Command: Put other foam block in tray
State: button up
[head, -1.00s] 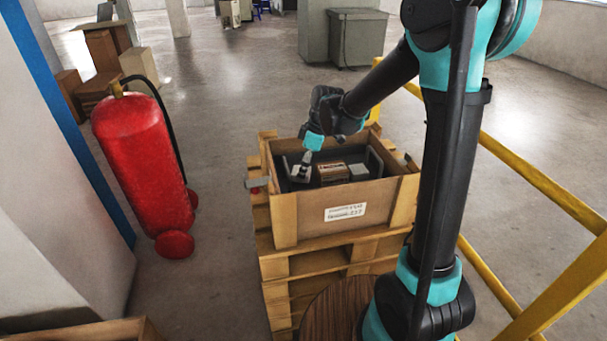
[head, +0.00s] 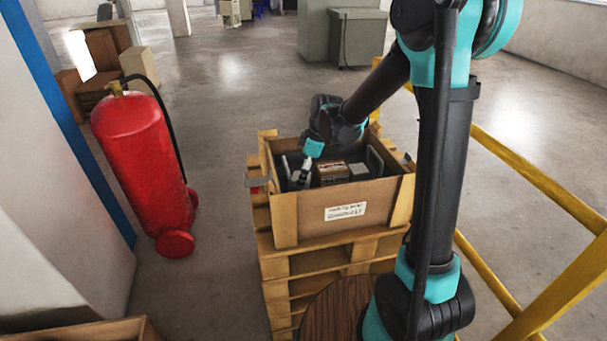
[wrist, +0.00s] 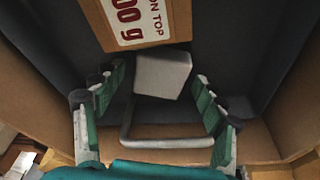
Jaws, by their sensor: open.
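My gripper (head: 301,177) points down into the left end of a wooden crate. In the wrist view its teal fingers are open, with the gap (wrist: 159,82) around a pale grey foam block (wrist: 163,73). Whether the fingers touch the block is unclear. The block sits by a grey bar handle (wrist: 167,143) and a printed cardboard box (wrist: 135,20). A dark grey tray (wrist: 225,50) lies below and around them. In the head view the block cannot be told apart from the gripper, and the crate wall hides the tray floor.
The wooden crate (head: 300,222) has a white label and stands on stacked pallets (head: 280,268). The brown box (head: 333,173) is inside the crate, with another handle (head: 374,160) to its right. A red extinguisher (head: 142,165) stands left; a yellow rail (head: 535,178) runs along the right.

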jog(key=shift+r, duration=0.1)
jog(key=v, duration=1.2)
